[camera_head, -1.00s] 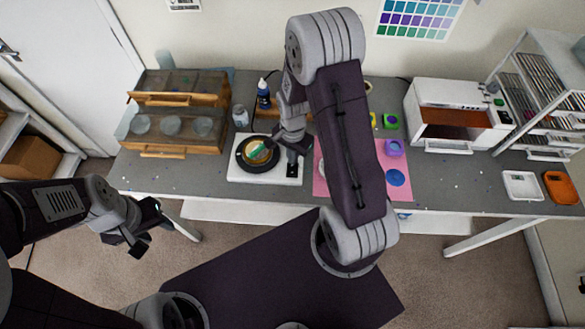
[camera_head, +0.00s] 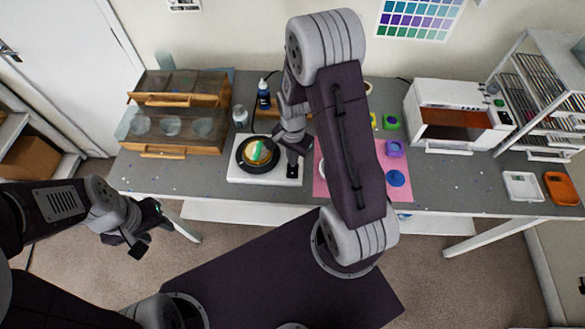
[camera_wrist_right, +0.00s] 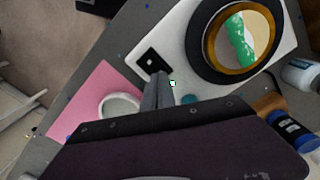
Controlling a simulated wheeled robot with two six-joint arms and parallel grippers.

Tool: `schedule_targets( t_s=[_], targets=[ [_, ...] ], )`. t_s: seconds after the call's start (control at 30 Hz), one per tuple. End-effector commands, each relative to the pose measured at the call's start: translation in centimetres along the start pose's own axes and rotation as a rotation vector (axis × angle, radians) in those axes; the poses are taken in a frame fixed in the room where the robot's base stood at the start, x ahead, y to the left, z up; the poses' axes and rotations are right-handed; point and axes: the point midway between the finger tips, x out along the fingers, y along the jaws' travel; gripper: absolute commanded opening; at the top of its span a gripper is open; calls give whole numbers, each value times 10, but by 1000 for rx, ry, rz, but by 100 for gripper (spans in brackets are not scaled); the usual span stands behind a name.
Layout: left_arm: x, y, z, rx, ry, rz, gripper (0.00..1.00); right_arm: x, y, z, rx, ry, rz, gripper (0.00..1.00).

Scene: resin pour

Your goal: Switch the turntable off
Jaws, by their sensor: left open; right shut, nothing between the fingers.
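The turntable has a white base (camera_head: 237,176) on the bench and a black round platter (camera_head: 244,166). A gold-rimmed disc (camera_head: 250,148) with a green and white streak lies on the platter. A black switch plate with a small white mark (camera_head: 293,171) is at the base's front right corner; the switch plate also shows in the right wrist view (camera_wrist_right: 152,61). My right gripper (camera_wrist_right: 161,76) is shut and empty, its tips right beside the switch plate; I cannot tell whether they touch it. My left gripper (camera_head: 143,242) is open and empty, in front of the bench at left.
A pink mat (camera_head: 402,168) with cups lies right of the turntable. A blue bottle (camera_head: 264,96) and a clear jar (camera_head: 240,116) stand behind it. A wooden case (camera_head: 180,110) is at left. A white oven (camera_head: 455,112) and a wire rack (camera_head: 535,90) are at right.

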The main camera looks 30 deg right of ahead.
Motion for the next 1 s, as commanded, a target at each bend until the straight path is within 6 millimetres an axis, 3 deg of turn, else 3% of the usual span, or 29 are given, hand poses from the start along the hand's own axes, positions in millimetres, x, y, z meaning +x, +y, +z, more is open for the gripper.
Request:
schedule_targets(
  t_s=[1.0],
  targets=[
    [6,0,1,0,0,0,44,7,0,0,0,0,0,0]
  ],
)
